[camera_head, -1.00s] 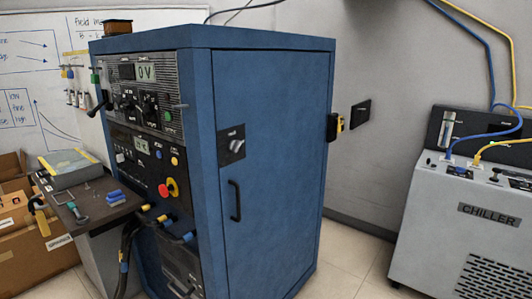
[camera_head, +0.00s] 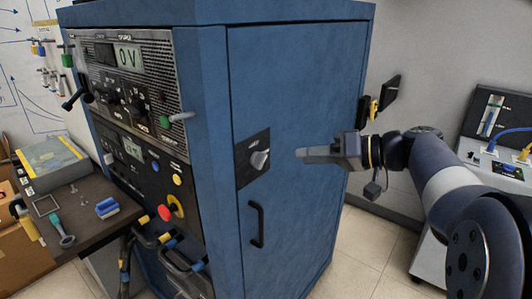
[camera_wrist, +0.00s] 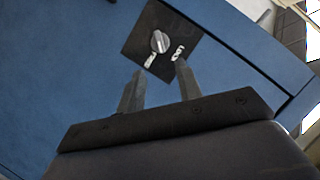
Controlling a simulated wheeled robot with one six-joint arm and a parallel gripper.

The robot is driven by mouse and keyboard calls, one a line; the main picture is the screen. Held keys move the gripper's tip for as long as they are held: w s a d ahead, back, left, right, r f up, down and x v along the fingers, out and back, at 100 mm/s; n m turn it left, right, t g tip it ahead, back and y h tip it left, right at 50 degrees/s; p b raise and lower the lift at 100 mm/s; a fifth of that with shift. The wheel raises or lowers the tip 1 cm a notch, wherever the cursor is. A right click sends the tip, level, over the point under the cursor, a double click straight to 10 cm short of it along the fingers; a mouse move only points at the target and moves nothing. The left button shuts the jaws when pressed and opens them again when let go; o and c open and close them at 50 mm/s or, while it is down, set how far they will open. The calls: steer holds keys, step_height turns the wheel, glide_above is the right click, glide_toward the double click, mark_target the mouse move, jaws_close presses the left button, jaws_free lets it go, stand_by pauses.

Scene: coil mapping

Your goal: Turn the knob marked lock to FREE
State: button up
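The knob (camera_head: 259,160) is a light grey rotary knob on a dark square plate (camera_head: 247,172) on the blue cabinet's side door. A small label sits above it, too small to read in the head view.
The blue cabinet (camera_head: 300,80) has a black door handle (camera_head: 257,224) below the knob. Its front carries dials, a red knob and cables. A side table (camera_head: 95,215) stands at left. A chiller (camera_head: 510,172) stands at right, behind my arm. Floor shows between cabinet and chiller.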

mark_target(265, 160)
steer(key=x, duration=1)
steer(key=shift+f+p, duration=0.1)
steer(key=shift+p, duration=0.3)
steer(key=shift+c, duration=0.4)
steer(key=shift+d, duration=0.1)
jaws_close()
